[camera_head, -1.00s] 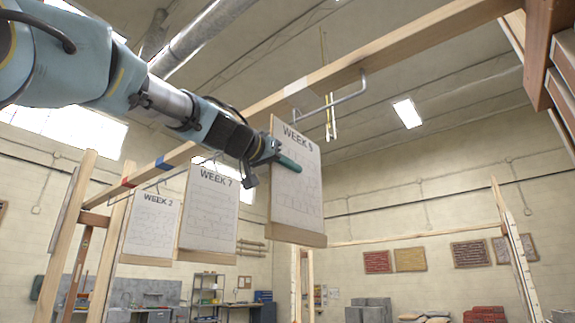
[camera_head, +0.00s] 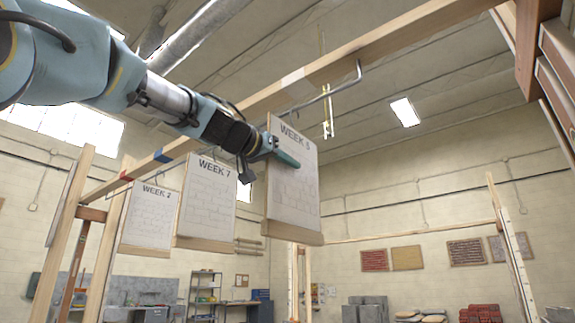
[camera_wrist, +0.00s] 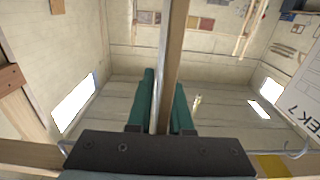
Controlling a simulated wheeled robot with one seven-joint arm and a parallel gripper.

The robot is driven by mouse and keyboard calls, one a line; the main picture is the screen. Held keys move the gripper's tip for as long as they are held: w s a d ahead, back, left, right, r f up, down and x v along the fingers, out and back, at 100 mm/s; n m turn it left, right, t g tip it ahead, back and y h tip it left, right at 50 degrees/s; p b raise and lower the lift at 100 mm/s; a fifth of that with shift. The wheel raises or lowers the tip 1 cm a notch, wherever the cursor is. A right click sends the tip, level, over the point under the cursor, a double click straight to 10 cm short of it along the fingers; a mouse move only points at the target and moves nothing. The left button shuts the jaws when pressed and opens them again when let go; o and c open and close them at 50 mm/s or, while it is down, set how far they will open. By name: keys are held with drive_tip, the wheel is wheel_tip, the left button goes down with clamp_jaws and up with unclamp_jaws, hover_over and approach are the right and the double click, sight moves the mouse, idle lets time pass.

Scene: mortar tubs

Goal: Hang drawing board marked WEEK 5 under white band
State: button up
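The drawing board marked WEEK 5 (camera_head: 292,195) is upright in the head view, below the wooden beam (camera_head: 400,45). My gripper (camera_head: 285,158) is at its upper part. In the wrist view the board shows edge-on (camera_wrist: 172,60) between the green fingers of my gripper (camera_wrist: 165,110), which are shut on it. The white band (camera_head: 294,78) is on the beam, above and slightly right of the board's top in the picture. A bent metal hook (camera_head: 345,83) projects near the band. I cannot tell whether the board touches it.
WEEK 7 (camera_head: 208,198) and WEEK 2 (camera_head: 148,218) boards hang to the left, near blue (camera_head: 163,156) and red (camera_head: 125,174) bands. WEEK 7 also shows at the wrist view's right edge (camera_wrist: 304,90). Wooden posts (camera_head: 60,235) stand at left. Space right of the held board looks open.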

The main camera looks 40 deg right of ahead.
drive_tip(key=o, duration=0.3)
drive_tip(key=shift+f, duration=0.1)
drive_tip(key=b+v, duration=0.5)
drive_tip(key=v, duration=0.5)
drive_tip(key=shift+s+a, duration=0.1)
drive_tip(key=shift+a, duration=0.25)
drive_tip(key=shift+a, duration=0.1)
